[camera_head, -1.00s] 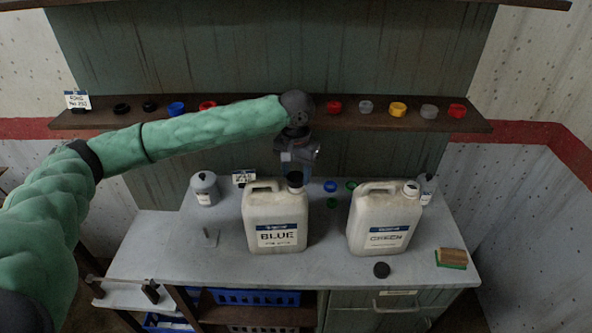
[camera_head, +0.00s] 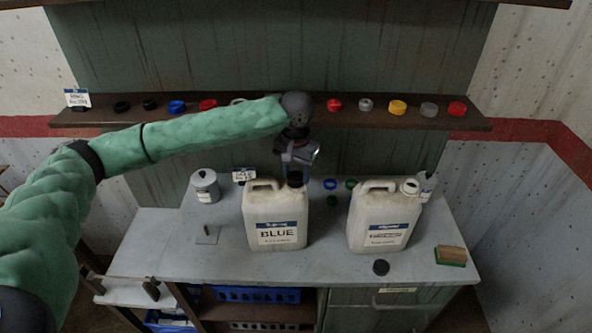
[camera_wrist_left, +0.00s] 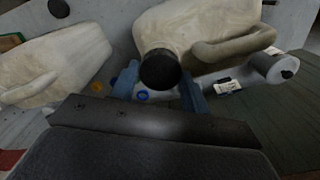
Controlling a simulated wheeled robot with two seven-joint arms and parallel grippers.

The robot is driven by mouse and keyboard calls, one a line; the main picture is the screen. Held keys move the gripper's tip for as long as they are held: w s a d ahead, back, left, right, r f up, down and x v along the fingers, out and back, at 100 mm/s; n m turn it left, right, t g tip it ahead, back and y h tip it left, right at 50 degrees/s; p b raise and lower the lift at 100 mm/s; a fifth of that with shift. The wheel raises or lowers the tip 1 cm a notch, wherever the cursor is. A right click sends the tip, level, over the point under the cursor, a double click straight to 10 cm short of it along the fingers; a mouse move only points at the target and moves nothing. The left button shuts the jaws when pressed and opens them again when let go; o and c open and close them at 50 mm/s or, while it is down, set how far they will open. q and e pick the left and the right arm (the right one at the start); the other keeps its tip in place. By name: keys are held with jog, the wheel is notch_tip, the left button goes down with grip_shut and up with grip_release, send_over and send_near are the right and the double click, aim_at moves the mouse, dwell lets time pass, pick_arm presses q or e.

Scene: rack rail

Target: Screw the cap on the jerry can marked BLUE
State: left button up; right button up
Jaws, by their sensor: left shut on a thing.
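The BLUE jerry can (camera_head: 277,222) stands upright on the bench, its label facing me. A black cap (camera_head: 295,179) sits at its neck; it also shows in the left wrist view (camera_wrist_left: 160,71), between my blue fingers. My left gripper (camera_head: 295,172) points down over the neck and is shut on this cap. I cannot tell from the frames how far the cap is threaded. My right gripper is not in view.
A loose black cap (camera_head: 381,267) lies before the second can. Blue and green caps lie between the cans. A shelf (camera_head: 380,116) with several caps runs behind.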

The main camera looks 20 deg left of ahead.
pick_arm(q)
jog(key=shift+f+p, duration=0.35)
jog(key=shift+p, duration=0.05)
dwell(0.8)
jog(key=m+p, duration=0.1)
jog(key=m, duration=0.1)
jog(key=shift+r+m+p, duration=0.1)
jog(key=shift+m+p, duration=0.25)
jog(key=shift+m, duration=0.95)
jog(key=m, duration=0.7)
jog(key=shift+m, duration=0.4)
jog(key=m, duration=0.6)
jog(key=shift+m, duration=0.4)
jog(key=m, duration=0.6)
jog(key=shift+f, duration=0.2)
